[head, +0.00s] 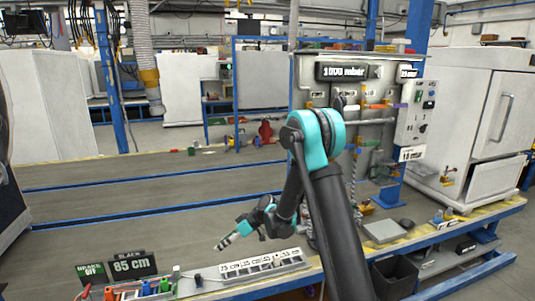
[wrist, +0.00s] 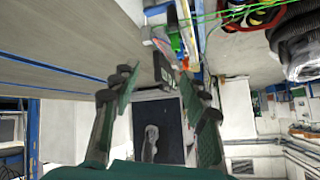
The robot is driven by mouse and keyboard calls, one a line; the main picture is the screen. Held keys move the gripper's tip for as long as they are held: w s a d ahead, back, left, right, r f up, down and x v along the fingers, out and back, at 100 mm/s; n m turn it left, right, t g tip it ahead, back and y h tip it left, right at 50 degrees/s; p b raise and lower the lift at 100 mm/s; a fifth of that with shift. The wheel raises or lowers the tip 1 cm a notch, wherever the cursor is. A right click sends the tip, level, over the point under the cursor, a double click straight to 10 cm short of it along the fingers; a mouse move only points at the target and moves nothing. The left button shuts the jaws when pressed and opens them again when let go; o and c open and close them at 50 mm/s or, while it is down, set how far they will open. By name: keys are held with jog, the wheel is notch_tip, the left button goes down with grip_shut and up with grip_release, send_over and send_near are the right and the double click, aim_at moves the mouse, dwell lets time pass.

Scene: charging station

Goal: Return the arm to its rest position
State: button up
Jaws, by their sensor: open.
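My arm rises from the lower right in the head view, bends at a teal elbow and comes down to the left. My gripper (head: 226,241) hangs above the table (head: 165,215), to the left of the elbow, with its fingertips pointing down and left. In the wrist view my gripper (wrist: 156,88) has its two fingers spread apart, with nothing held between them. The arm is folded, not stretched out. The base of my arm is out of view.
A grey labelled rack (head: 262,268) lies near the table's front edge, below my gripper. A "1000 mixer" panel (head: 345,72) stands behind the elbow. The table's middle left is clear.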

jog(key=s+d+r+m+t+h, duration=0.1)
jog(key=s+d+r+m, duration=0.15)
jog(key=d, duration=0.35)
jog(key=s+d+r+m+t+h, duration=0.1)
jog(key=d+r+m, duration=0.15)
jog(key=d, duration=0.25)
jog(key=s+d+m+t+h, duration=0.1)
jog(key=s+d+m+h, duration=0.2)
jog(key=s+d, duration=0.7)
jog(key=s+d+r+m+t+h, duration=0.1)
jog(key=s+d+m+h, duration=0.3)
jog(key=s+d, duration=0.7)
jog(key=d+m, duration=0.2)
jog(key=d, duration=0.2)
jog(key=shift+d+r+m+t+h, duration=0.2)
jog(key=shift+d+m+t+h, duration=0.1)
jog(key=shift+m, duration=0.1)
